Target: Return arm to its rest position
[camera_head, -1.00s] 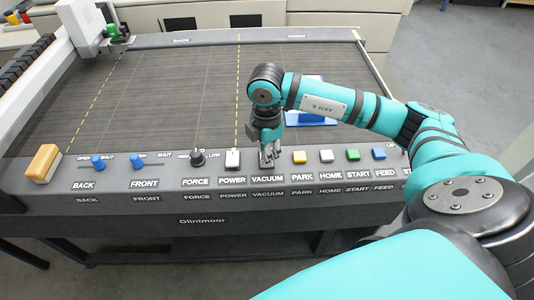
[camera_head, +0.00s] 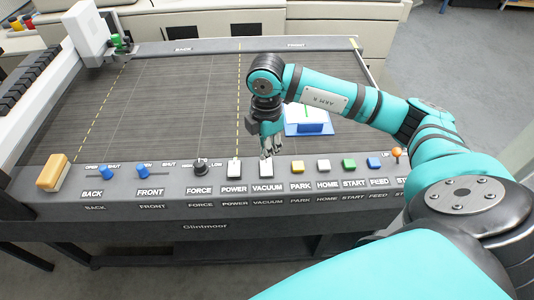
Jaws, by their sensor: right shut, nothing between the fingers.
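My right arm (camera_head: 325,92) reaches in from the right over the cutting machine's front panel. Its gripper (camera_head: 267,152) points down, shut and empty, just above and behind the white VACUUM switch (camera_head: 266,169). A small gap seems to separate the fingertips from the switch, but contact is hard to judge from this angle. My left gripper is not in view.
A blue item with a white top (camera_head: 307,121) lies on the bed (camera_head: 165,110) behind.

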